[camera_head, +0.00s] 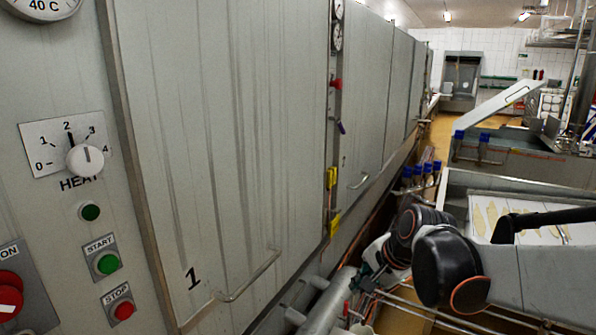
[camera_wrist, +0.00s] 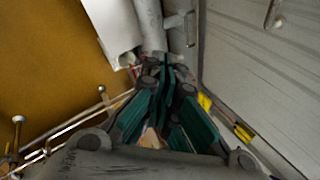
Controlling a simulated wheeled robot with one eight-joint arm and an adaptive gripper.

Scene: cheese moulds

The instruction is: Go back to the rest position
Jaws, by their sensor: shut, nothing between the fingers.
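In the head view the fingers are small and partly hidden by my arm. It looks clear of the door and its handle (camera_head: 250,275).
A control panel at left has a heat knob (camera_head: 85,158), a green start button (camera_head: 107,262) and a red stop button (camera_head: 123,310). Pipes (camera_head: 325,305) run low beside the door. A metal vat (camera_head: 465,176) stands at right. Brown floor (camera_wrist: 45,60) shows in the wrist view.

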